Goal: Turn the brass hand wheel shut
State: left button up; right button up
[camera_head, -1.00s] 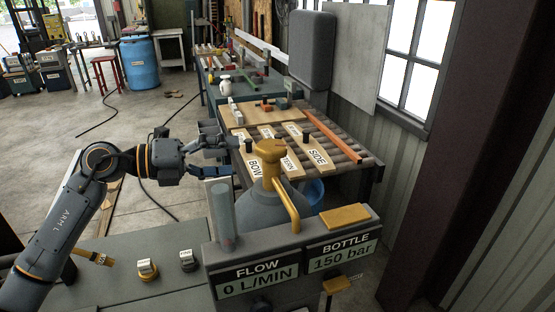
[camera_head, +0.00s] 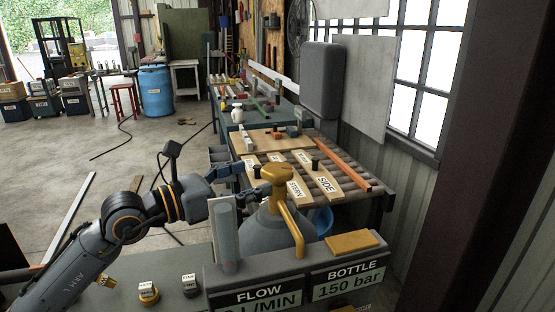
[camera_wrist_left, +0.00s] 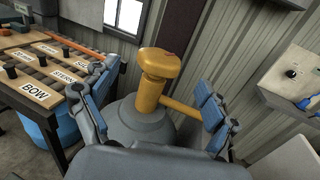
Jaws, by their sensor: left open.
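The brass hand wheel (camera_head: 277,173) sits on top of a grey gas bottle (camera_head: 265,234), with a brass pipe bending down from its valve. In the left wrist view the hand wheel (camera_wrist_left: 160,62) is upright in the middle, beyond and between the fingers. My left gripper (camera_head: 250,182) is open and empty, just left of the wheel in the head view; its fingers also show in the wrist view (camera_wrist_left: 152,118). I see no contact with the wheel. My right gripper is not in view.
A gauge panel (camera_head: 298,270) reading FLOW and BOTTLE 150 bar stands in front of the bottle, with a clear flow tube (camera_head: 224,232) at its left. A roller table (camera_head: 350,170) with labelled boards lies behind. A blue bucket (camera_head: 321,221) stands beside the bottle.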

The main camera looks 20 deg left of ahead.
aim_at(291, 166)
pick_arm(q)
jog(key=p+x, duration=0.2)
jog(key=x, duration=0.3)
jog(key=shift+w+d+r, duration=0.1)
jog(key=shift+w+d, duration=0.4)
jog(key=shift+w, duration=0.05)
